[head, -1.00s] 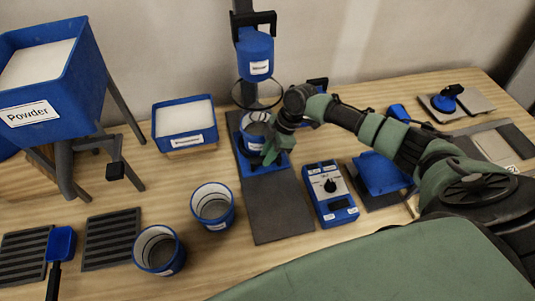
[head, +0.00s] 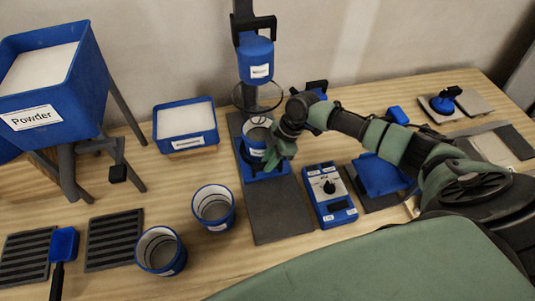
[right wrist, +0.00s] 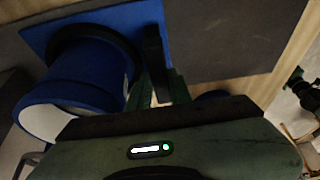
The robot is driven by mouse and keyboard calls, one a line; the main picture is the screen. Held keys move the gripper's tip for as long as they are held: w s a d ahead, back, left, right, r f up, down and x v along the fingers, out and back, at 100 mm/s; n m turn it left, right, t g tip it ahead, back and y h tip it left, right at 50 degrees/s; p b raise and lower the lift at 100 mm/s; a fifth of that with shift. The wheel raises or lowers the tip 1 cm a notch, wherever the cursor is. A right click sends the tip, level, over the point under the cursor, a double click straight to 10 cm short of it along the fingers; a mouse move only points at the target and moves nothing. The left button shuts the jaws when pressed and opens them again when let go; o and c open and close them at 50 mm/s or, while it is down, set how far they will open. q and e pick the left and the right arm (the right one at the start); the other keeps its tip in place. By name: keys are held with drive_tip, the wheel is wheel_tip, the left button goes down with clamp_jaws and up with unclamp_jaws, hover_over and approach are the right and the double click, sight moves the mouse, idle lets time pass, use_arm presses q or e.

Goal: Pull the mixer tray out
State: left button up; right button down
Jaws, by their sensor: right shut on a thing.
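The mixer (head: 256,60) stands at the back middle, with its blue labelled head above a ring. The blue mixer tray (head: 246,166) lies low on the dark base, at the foot of the column. A blue cup (head: 257,146) with a pale inside stands on the tray. My right gripper (head: 272,160) is at the tray's right front side, beside the cup. In the right wrist view it is shut on the dark upright handle (right wrist: 154,62) of the tray (right wrist: 40,28); the fingertips are partly hidden. My left gripper is out of view.
The dark base plate (head: 278,212) is bare in front of the tray. A blue control box (head: 330,207) stands close on its right. Two open cups, one at the left (head: 213,223) and one nearer (head: 148,272), stand on the table. A powder hopper (head: 80,105) is far left.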

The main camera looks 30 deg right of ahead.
drive_tip(key=s+a+p, duration=0.1)
drive_tip(key=s+p, duration=0.2)
drive_tip(key=s, duration=0.3)
drive_tip(key=s+a+p, duration=0.2)
drive_tip(key=s+p, duration=0.1)
drive_tip(key=s, duration=0.2)
drive_tip(key=s+a+p, duration=0.1)
drive_tip(key=s+p, duration=0.3)
drive_tip(key=s, duration=0.2)
drive_tip(key=shift+s+a+r, duration=0.2)
drive_tip(key=shift+s, duration=0.1)
drive_tip(key=shift+s+a+f+p, duration=0.1)
drive_tip(key=shift+s+p, duration=0.1)
drive_tip(key=shift+s, duration=0.15)
drive_tip(key=shift+s+a+f+p, duration=0.1)
drive_tip(key=shift+s+p, duration=0.05)
drive_tip(key=shift+s, duration=0.2)
drive_tip(key=c, duration=1.3)
unclamp_jaws()
drive_tip(key=v, duration=0.8)
drive_tip(key=shift+b, duration=0.3)
drive_tip(key=shift+f, duration=0.1)
